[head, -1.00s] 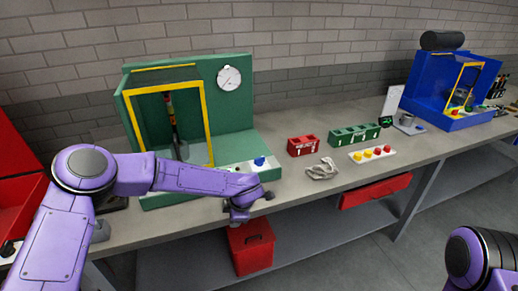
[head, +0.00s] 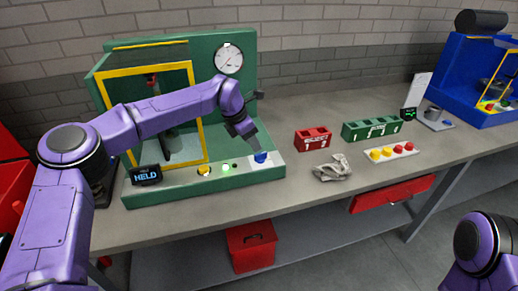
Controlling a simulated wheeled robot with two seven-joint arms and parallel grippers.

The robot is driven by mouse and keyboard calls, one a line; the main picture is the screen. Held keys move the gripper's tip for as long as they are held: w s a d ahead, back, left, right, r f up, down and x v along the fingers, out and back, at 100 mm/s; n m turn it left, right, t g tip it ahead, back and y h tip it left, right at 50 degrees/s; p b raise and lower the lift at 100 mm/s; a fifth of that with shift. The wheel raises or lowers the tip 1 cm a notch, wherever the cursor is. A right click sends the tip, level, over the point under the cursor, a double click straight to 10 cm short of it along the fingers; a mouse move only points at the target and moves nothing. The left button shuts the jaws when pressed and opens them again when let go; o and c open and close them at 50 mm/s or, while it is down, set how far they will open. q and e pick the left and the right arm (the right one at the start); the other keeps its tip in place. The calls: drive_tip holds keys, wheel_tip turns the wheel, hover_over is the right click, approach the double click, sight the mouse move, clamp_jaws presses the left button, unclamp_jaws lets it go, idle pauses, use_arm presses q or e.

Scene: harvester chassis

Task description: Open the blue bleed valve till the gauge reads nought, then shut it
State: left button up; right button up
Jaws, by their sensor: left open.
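The blue bleed valve (head: 260,158) is a small blue knob on the sloped front panel of the green machine (head: 180,190), near its right end. My left gripper (head: 252,141) is open just above and behind the knob, with its fingers pointing down towards it. I cannot tell whether they touch it. The round white gauge (head: 229,58) is on the green back panel, above my left wrist. Its needle is too small to read surely. Of my right arm only a purple link shows at the lower right; its gripper is out of view.
A yellow frame (head: 101,92) stands left on the machine. A dark sign (head: 146,175) reads "HELD". A green light (head: 226,168) and a yellow button (head: 204,171) sit left of the knob. Red bin (head: 313,139), green bin (head: 371,130) and rag (head: 332,168) lie right.

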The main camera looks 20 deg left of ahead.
sight(260, 154)
use_arm(q)
drive_tip(key=p+x, duration=0.1)
drive_tip(key=x, duration=0.6)
drive_tip(key=shift+w+r+p, duration=0.1)
drive_tip(key=shift+w+p, duration=0.1)
drive_tip(key=shift+p, duration=0.1)
drive_tip(key=shift+s+r, duration=0.15)
drive_tip(key=shift+s, duration=0.1)
clamp_jaws()
